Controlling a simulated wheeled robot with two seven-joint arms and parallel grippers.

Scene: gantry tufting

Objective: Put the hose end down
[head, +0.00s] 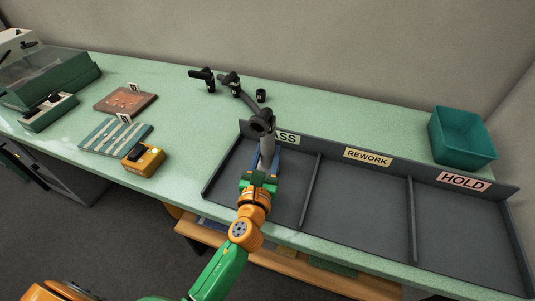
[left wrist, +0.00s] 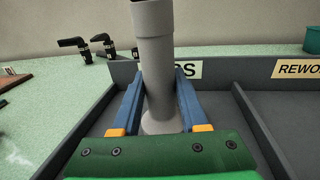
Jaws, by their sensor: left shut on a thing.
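My left gripper (head: 266,164) is over the PASS compartment of the dark grey tray (head: 308,192). Its blue fingers are shut on the grey hose end (head: 267,143), a pale grey tube with a dark round upper part. In the left wrist view the hose end (left wrist: 154,40) stands nearly upright between the fingers (left wrist: 158,85), its top cut off by the frame. My right gripper is not in view.
The REWORK and HOLD compartments look empty. A green bin (head: 461,138) stands back right. A yellow device (head: 143,160), a striped panel (head: 115,136) and a brown board (head: 125,98) lie left.

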